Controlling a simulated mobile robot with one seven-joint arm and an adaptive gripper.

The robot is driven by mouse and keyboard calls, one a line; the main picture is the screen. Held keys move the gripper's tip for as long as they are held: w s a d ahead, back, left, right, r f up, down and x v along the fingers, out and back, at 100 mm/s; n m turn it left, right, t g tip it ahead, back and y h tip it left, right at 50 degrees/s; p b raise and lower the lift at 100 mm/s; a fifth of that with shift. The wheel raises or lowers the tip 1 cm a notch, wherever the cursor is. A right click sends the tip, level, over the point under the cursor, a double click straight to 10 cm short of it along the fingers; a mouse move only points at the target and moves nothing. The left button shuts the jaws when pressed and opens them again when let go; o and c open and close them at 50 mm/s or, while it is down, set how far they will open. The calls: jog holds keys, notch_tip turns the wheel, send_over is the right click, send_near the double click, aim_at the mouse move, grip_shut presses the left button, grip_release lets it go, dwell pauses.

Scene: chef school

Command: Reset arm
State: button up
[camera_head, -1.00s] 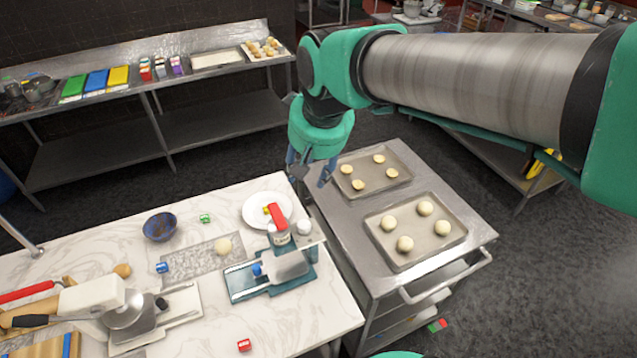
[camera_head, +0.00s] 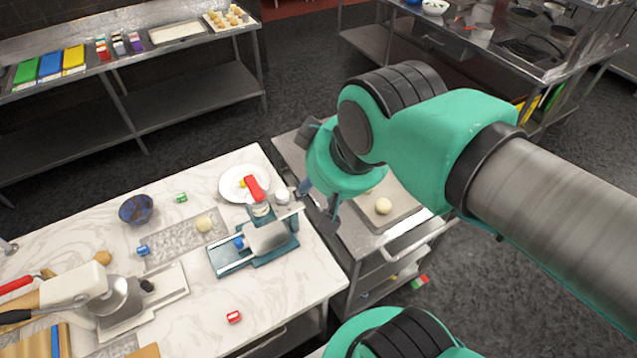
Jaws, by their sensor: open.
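My gripper (camera_head: 320,200) points down between the marble table (camera_head: 290,315) and the steel cart (camera_head: 362,236). Its fingers are dark, spread apart and empty, and partly overlap the cart's left edge. My teal arm covers much of the cart and its baking trays. One pale dough ball (camera_head: 383,206) shows on the nearer tray (camera_head: 405,222).
On the marble table are a white plate (camera_head: 231,186), a teal slicer-like device (camera_head: 225,262), a blue bowl (camera_head: 136,209), a mixer (camera_head: 75,285) and small coloured blocks. A steel shelf (camera_head: 100,90) stands behind. Dark floor is open to the right.

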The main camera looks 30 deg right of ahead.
jog(key=shift+f, duration=0.1)
notch_tip(320, 180, down, 11)
jog(key=b, duration=1.1)
